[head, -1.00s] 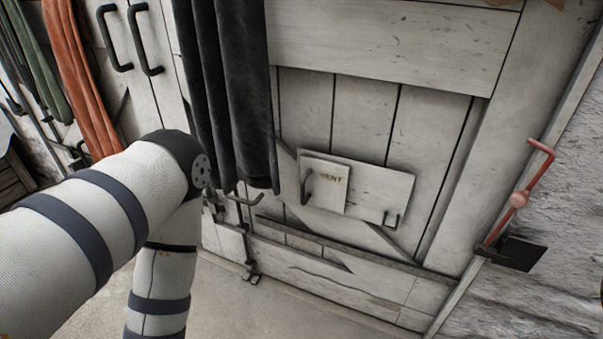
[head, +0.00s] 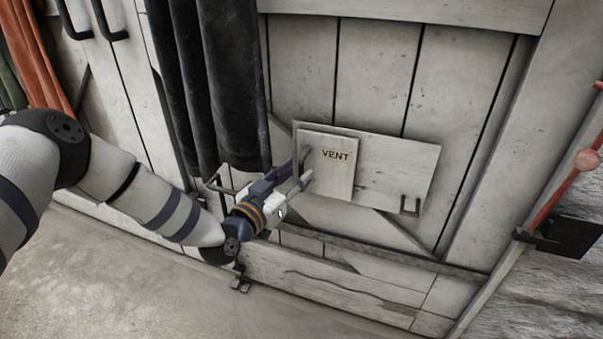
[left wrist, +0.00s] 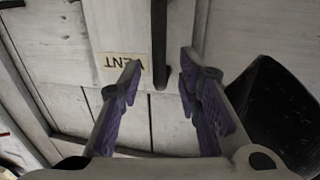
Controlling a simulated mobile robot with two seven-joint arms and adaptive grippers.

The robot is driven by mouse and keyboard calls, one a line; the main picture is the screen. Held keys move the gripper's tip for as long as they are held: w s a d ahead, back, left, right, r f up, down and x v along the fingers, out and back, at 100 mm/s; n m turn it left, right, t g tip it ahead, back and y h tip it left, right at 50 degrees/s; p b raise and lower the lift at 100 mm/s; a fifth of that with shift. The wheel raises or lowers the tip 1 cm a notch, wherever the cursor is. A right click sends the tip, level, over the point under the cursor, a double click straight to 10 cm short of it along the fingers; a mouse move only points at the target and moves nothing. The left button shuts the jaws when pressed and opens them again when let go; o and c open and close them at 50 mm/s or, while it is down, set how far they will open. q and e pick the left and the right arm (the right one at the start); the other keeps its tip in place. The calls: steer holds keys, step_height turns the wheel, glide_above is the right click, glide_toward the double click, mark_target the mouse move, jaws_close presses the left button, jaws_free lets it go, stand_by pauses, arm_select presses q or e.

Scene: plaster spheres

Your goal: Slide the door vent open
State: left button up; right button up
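The vent door is a small pale square panel (head: 338,178) marked VENT on a wider wooden plate (head: 400,165) in the large plank door. The panel sits at the plate's left end. Its dark bar handle (head: 306,158) is at its left edge, partly hidden by my fingers. My left gripper (head: 298,173) is at this handle, open. In the left wrist view the handle (left wrist: 159,45) shows as a dark bar between the two spread fingertips (left wrist: 160,64). Neither finger clearly touches it. The VENT label (left wrist: 122,67) is also there. My right gripper is not in view.
A dark hanging cloth (head: 235,85) is just left of the vent, with a hook (head: 218,184) below it. A small dark bracket (head: 410,206) is at the plate's lower right. A red lever (head: 560,195) stands on the right wall. The plate right of the panel is bare.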

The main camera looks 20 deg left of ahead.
arm_select(q)
steer(key=shift+x, duration=1.5)
jaws_close()
steer(key=d, duration=1.3)
steer(key=shift+s+d, duration=0.2)
steer(key=shift+d, duration=0.05)
steer(key=shift+r, duration=0.2)
jaws_free()
steer(key=shift+d, duration=0.15)
steer(key=shift+f, duration=0.1)
